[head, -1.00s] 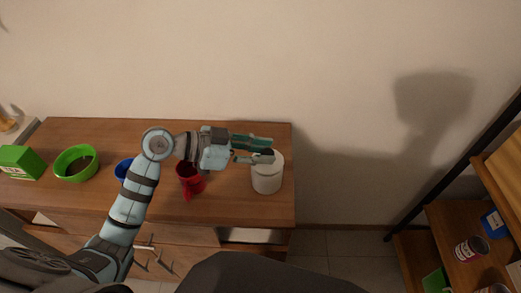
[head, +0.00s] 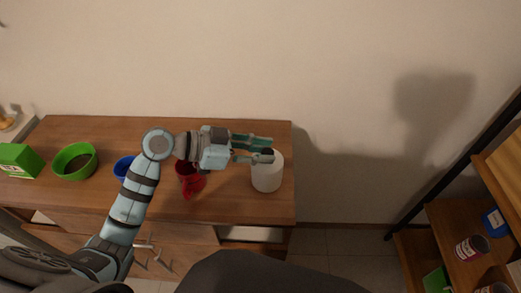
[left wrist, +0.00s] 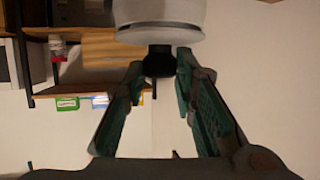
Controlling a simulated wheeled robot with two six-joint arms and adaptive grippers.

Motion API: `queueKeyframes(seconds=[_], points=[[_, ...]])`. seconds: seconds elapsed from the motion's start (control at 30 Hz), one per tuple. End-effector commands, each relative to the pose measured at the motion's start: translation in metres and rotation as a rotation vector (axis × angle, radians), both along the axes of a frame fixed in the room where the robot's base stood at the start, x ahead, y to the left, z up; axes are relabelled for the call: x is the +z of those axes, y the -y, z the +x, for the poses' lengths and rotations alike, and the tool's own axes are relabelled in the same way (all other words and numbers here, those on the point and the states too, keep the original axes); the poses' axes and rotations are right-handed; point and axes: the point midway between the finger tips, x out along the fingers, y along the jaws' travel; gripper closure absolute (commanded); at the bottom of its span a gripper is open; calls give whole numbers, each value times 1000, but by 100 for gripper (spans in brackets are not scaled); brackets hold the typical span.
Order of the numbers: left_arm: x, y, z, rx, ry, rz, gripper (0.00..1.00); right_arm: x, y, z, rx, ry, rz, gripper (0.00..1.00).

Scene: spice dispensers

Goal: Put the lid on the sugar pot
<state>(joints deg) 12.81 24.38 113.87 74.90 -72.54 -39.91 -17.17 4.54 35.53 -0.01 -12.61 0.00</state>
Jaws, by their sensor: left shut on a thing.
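The sugar pot (head: 267,178) is a white cylinder standing upright near the right end of the wooden counter. My left gripper (head: 268,147) reaches over its top from the left. In the left wrist view, the gripper's fingertips (left wrist: 163,62) are shut on the black knob of the lid (left wrist: 160,33). The lid is white and lies against the white pot (left wrist: 160,10), with a thin dark line between them. I cannot tell whether it is fully seated. The fingers hide part of the lid in the head view. My right gripper is not in view.
A red cup (head: 190,182) and a partly hidden blue cup (head: 122,169) stand left of the pot. A green bowl (head: 75,174) and green box (head: 18,160) are farther left. A shelf (head: 452,222) with cans is at the right. The wall (head: 300,60) is behind.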

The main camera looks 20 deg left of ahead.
Motion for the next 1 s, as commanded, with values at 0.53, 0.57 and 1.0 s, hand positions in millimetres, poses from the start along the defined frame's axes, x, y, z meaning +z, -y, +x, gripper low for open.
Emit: queueKeyframes(seconds=[0.53,0.57,1.0], points=[[0,-1,0,0,-1,1,52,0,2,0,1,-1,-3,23],[0,-2,-1,1,1,2,52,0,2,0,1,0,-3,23],[33,-75,-44,0,-5,10,52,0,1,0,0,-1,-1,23]])
